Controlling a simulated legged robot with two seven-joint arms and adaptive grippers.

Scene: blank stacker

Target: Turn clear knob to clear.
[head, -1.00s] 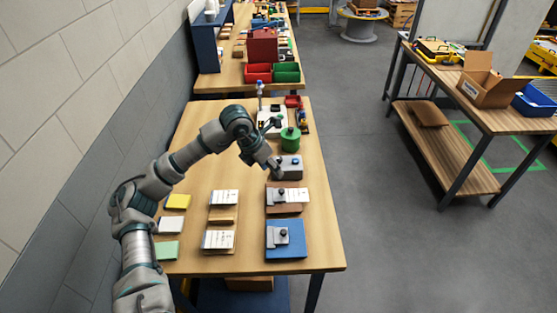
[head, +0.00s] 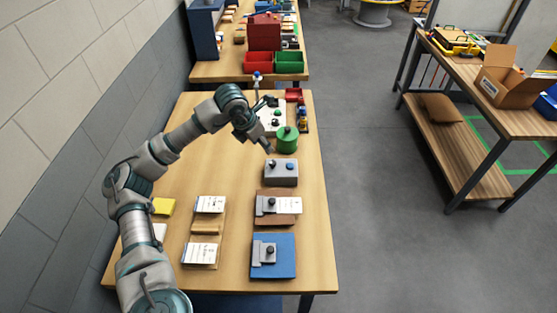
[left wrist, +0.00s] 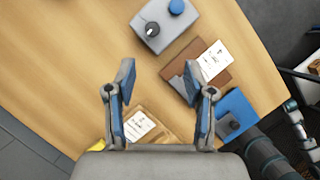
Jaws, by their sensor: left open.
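A grey box (head: 281,178) stands on the wooden table, with a small dark knob (head: 271,163) at its left and a blue button (head: 291,167) at its right. In the left wrist view the box (left wrist: 165,27) is at the top, with the knob (left wrist: 152,29) and blue button (left wrist: 176,7) in plain sight. The knob's setting is too small to read. My left gripper (head: 267,149) is open and empty, above and just behind the box in the head view. Its open fingers (left wrist: 159,74) point toward the box and are apart from the knob.
In front of the box lie a brown board (head: 265,217) with a white card and a blue board (head: 287,266), each with a grey clamp. White card stacks (head: 210,204) lie left. A green canister (head: 287,140) stands behind the box. Bare table lies left of the box.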

